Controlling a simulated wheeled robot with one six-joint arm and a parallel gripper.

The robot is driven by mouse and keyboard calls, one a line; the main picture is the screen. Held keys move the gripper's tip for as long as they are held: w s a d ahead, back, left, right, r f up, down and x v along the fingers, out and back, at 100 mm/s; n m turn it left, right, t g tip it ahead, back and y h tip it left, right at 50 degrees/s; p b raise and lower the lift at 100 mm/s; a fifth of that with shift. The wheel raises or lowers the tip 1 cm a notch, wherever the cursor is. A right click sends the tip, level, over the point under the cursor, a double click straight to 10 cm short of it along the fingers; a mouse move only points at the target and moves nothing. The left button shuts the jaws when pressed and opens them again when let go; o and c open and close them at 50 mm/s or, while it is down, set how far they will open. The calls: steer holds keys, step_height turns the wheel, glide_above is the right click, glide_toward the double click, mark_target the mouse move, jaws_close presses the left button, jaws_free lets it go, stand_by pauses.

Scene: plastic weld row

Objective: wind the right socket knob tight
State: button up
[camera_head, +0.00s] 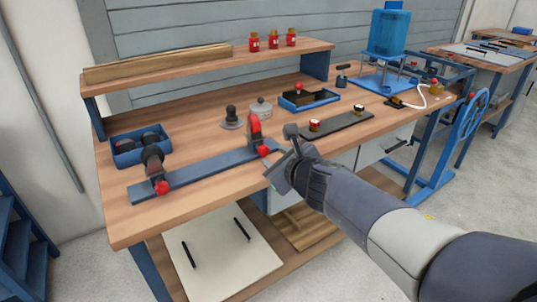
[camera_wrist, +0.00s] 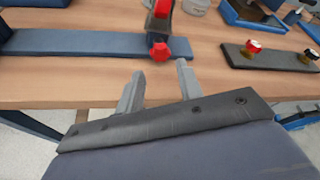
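In the wrist view the knob (camera_wrist: 160,50) is a red faceted piece just beyond my fingertips. My gripper (camera_head: 284,155) is at the table's front edge, just right of the knob. Its two grey fingers (camera_wrist: 160,72) are apart with nothing between them. The left socket (camera_head: 153,157) is dark, with a red knob (camera_head: 161,187) at its foot.
A dark strip (camera_head: 345,124) with two small knobs lies to the right. Behind are a grey lidded pot (camera_head: 261,107), a dark knobbed piece (camera_head: 231,115) and a blue tray (camera_head: 310,101). A blue bin (camera_head: 138,150) stands at left. The table front between bar and edge is clear.

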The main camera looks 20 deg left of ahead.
mark_target(265, 151)
steer(key=b+x, duration=0.1)
steer(key=x, duration=0.6)
steer(key=shift+s, duration=0.1)
steer(key=c, duration=0.7)
steer(key=shift+r+m+p, duration=0.2)
steer(key=shift+m+p, duration=0.1)
steer(key=shift+p, duration=0.4)
steer(key=m+g+y+p, duration=0.1)
steer(key=p, duration=0.2)
steer(key=shift+d+r+m+p, duration=0.1)
steer(key=shift+d+m+p, duration=0.05)
steer(key=shift+m+p, duration=0.2)
steer(key=m+p, duration=0.1)
steer(key=m+g+y+p, duration=0.1)
steer(key=shift+w+g+p, duration=0.2)
steer(key=shift+g+p, duration=0.1)
steer(key=shift+f+m+g+y+p, duration=0.25)
steer(key=shift+m+g+y+p, duration=0.25)
steer(key=shift+m, duration=0.45)
steer(key=shift+d, duration=0.1)
